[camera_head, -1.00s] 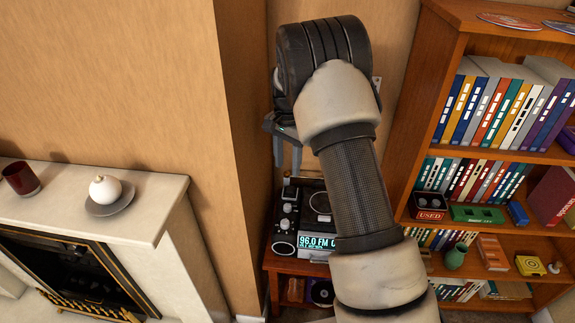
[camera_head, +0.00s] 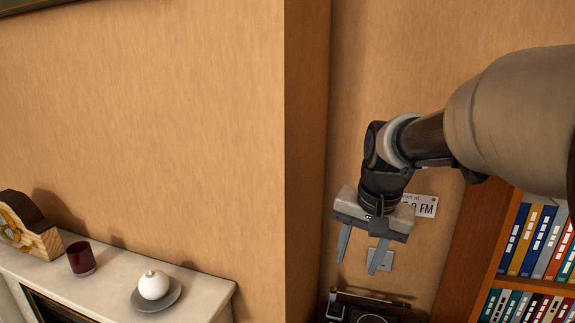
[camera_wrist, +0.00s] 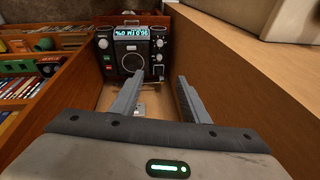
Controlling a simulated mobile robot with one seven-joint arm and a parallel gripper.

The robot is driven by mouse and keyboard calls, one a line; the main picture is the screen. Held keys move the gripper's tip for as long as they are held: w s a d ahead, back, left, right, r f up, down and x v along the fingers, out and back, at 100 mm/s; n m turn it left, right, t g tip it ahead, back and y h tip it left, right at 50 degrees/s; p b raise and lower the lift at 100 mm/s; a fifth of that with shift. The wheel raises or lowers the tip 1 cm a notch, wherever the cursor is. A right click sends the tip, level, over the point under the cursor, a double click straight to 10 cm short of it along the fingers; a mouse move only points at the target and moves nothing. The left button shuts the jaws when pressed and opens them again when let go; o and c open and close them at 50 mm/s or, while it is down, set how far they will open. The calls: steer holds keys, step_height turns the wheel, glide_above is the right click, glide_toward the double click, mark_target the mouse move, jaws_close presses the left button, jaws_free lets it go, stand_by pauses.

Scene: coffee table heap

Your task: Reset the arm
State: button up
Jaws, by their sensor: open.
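My gripper (camera_head: 360,249) hangs from my raised arm in the alcove between the fireplace wall and the bookshelf, fingers pointing down. Its two grey fingers are apart with nothing between them. In the wrist view my gripper (camera_wrist: 160,97) shows both fingers spread. The radio (camera_wrist: 130,55), with a lit display, lies beyond the fingertips in that view. In the head view only the top of the radio (camera_head: 365,308) shows at the bottom edge, below my gripper.
A bookshelf (camera_head: 492,245) full of books stands close on the right. A wall corner (camera_head: 305,150) juts out on the left. The mantel (camera_head: 210,290) bears a red cup (camera_head: 81,258), a white round ornament (camera_head: 153,284) on a grey dish, and a wooden clock (camera_head: 32,228). A paper sign (camera_head: 424,205) hangs behind my gripper.

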steer(key=s+r+n+t, duration=0.1)
steer(key=s+n+t, duration=0.3)
steer(key=s, duration=1.4)
step_height(320, 180, up, 21)
steer(key=n+g+p, duration=0.1)
steer(key=p, duration=1.9)
steer(key=shift+w+h+p, duration=0.25)
steer(key=shift+h+p, duration=0.05)
steer(key=shift+d, duration=0.1)
